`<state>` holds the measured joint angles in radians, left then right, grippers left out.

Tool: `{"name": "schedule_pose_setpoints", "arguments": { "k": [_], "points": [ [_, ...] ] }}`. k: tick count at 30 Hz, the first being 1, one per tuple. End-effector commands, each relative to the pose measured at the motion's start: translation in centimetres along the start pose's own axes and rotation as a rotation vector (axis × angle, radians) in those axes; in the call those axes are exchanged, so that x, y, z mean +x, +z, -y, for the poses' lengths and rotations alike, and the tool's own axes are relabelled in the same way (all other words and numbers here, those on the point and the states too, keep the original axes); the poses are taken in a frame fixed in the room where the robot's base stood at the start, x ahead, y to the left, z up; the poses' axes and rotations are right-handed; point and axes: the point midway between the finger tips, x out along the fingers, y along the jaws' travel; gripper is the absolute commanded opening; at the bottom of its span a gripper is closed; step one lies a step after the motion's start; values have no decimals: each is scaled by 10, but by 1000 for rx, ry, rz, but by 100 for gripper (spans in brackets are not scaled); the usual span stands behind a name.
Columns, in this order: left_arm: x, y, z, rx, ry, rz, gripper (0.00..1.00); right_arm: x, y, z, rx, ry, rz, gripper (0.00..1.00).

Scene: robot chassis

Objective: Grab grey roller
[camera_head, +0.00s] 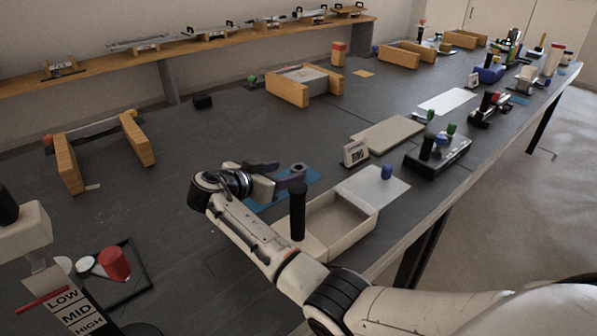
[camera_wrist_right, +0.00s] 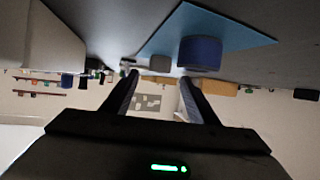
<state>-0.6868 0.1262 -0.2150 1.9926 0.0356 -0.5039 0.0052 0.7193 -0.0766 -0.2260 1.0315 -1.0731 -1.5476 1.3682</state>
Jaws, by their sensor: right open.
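My right gripper (camera_head: 286,171) reaches in from the bottom right, low over a blue mat (camera_head: 258,204) on the dark table. In the right wrist view the gripper (camera_wrist_right: 159,80) is open, with nothing between its dark fingers. That view also shows the mat (camera_wrist_right: 245,35) with a large blue roller (camera_wrist_right: 200,53) and a smaller grey roller (camera_wrist_right: 160,62) on it. The grey roller is beyond the fingertips, roughly in line with the gap, with no contact visible. In the head view the gripper partly hides the rollers. My left gripper is not in view.
A beige open box (camera_head: 340,225) stands just right of my right gripper, with a black upright handle (camera_head: 297,210) beside it. A small label stand (camera_head: 355,153) is behind.

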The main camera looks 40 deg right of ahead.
Motion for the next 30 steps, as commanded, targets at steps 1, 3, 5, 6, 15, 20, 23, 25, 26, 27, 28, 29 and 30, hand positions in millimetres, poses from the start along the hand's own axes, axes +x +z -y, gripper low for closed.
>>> {"name": "schedule_pose_setpoints", "arguments": {
  "k": [1, 3, 5, 6, 15, 20, 23, 25, 26, 27, 28, 29, 30],
  "points": [
    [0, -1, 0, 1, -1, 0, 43, 5, -2, 0, 0, 1, -1, 54],
    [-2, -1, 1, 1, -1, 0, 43, 14, -3, -1, -1, 1, -2, 54],
    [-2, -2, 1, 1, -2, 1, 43, 23, -4, -2, 0, 2, -2, 54],
    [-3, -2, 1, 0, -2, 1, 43, 30, -4, -2, -2, 2, -2, 54],
    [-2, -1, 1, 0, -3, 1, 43, 52, -2, -1, 0, -3, 0, 54],
    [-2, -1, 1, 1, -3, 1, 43, 52, -2, -1, 0, -3, 0, 50],
    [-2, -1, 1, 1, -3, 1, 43, 52, -2, -1, -1, -3, 0, 33],
    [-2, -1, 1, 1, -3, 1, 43, 52, -2, -1, -1, -3, 0, 22],
    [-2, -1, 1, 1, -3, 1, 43, 52, -2, -1, -1, -3, 0, 16],
    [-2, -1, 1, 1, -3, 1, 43, 52, -2, -1, -1, -3, 0, 10],
    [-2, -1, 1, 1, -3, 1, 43, 52, -2, -1, 0, -3, -1, 8],
    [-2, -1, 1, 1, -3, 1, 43, 52, -2, -1, 0, -3, -1, 8],
    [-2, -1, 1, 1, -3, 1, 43, 52, -2, -1, 0, -3, -1, 8]
  ]
}}
